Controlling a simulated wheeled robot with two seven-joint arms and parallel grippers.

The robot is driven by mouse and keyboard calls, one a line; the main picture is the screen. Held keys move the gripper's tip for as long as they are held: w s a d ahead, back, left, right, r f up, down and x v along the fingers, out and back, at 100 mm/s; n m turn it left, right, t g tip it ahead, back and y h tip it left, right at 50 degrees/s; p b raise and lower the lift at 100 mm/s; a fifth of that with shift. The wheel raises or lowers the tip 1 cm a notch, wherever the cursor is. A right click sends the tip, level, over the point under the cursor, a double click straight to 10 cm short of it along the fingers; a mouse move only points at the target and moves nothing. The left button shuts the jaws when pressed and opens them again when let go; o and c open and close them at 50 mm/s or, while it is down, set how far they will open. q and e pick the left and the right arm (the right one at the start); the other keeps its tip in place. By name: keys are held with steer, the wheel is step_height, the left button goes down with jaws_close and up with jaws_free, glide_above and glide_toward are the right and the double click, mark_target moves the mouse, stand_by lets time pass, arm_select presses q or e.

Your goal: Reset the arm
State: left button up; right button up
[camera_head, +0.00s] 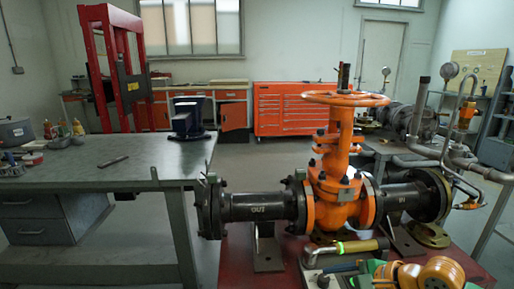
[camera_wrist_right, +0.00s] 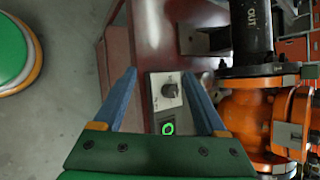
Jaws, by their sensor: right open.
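My right gripper (camera_wrist_right: 160,95) is open in the right wrist view. Its two blue fingers stand wide apart with nothing held. A small control panel (camera_wrist_right: 165,103) with a dark knob and a green-lit button shows between and beyond the fingers. My right arm (camera_head: 430,274), orange and green, shows at the bottom right of the head view, in front of the valve stand. The orange gate valve (camera_head: 338,165) with its handwheel (camera_head: 346,98) stands upright between black pipes. Its orange body also shows at the right of the wrist view (camera_wrist_right: 246,108). My left gripper is not in view.
A grey workbench (camera_head: 90,170) stands at the left with a red press frame (camera_head: 103,65). The valve sits on a dark red stand (camera_head: 234,262). An orange tool cabinet (camera_head: 285,108) stands behind.

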steer(key=s+a+r+m+t+y, duration=0.2)
steer(key=a+r+m+t+y, duration=0.4)
steer(key=a+r+m+y, duration=0.55)
steer(key=w+d+r+m+t+h, duration=0.1)
steer(key=w+d+m+t+h, duration=0.15)
steer(key=m+t+h, duration=0.8)
steer(key=s+d+f+m+g+h, duration=0.2)
steer(key=d+f+m+g+h, duration=0.8)
steer(key=m, duration=1.1)
steer(key=s+a+f+m+g+y, duration=0.1)
steer(key=s+f+m+g+y, duration=0.2)
steer(key=s+f+m+g, duration=1.25)
steer(key=s+f+n+t, duration=0.3)
steer(key=s+f, duration=0.1)
steer(key=f, duration=0.7)
steer(key=s+f+n+t, duration=0.2)
steer(key=s+f+n, duration=0.15)
steer(key=f, duration=0.75)
steer(key=s+d+f+g, duration=0.1)
steer(key=s+d+f, duration=0.2)
steer(key=s+f, duration=0.75)
step_height(320, 180, up, 14)
steer(key=s+p, duration=0.1)
steer(key=p, duration=1.2)
steer(key=shift+s+a, duration=0.2)
steer(key=shift+a, duration=0.1)
